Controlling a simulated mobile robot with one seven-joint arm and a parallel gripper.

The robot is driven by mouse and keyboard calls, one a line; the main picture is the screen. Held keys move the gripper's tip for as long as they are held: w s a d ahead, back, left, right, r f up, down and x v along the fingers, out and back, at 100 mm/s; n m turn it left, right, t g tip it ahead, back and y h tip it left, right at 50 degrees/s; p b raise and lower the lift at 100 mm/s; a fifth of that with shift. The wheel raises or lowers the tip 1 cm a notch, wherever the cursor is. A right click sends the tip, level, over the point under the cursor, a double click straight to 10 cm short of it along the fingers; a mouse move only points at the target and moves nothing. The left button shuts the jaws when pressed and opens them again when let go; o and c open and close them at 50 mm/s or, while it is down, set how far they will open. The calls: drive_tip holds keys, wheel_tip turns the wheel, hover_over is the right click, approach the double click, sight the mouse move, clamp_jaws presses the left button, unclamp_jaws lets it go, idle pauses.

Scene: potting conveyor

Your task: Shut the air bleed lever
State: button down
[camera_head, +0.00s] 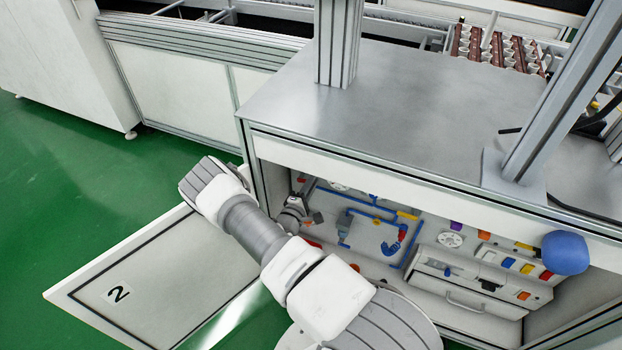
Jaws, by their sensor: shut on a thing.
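My gripper (298,203) is small in the view, inside the left end of the open cabinet under the grey worktop. It is shut on a small part in front of the back panel, apparently the air bleed lever. The lever is mostly hidden by the gripper, and its angle cannot be told. Blue pipes (372,209) run over the panel just right of the gripper.
A red and blue curved fitting (393,245), a yellow part (408,215) and a white dial (450,239) are further right. A drawer unit (470,293) stands at the lower right. The open door (150,285) marked 2 lies left of the cabinet. A blue ball (565,253) is at the right.

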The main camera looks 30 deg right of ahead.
drive_tip(key=shift+f+m, duration=0.6)
drive_tip(key=shift+m, duration=0.7)
drive_tip(key=c, duration=0.8)
unclamp_jaws()
drive_tip(key=shift+s, duration=0.1)
drive_tip(key=p+v, duration=0.3)
drive_tip(key=v, duration=1.4)
drive_tip(key=shift+s+a, duration=0.15)
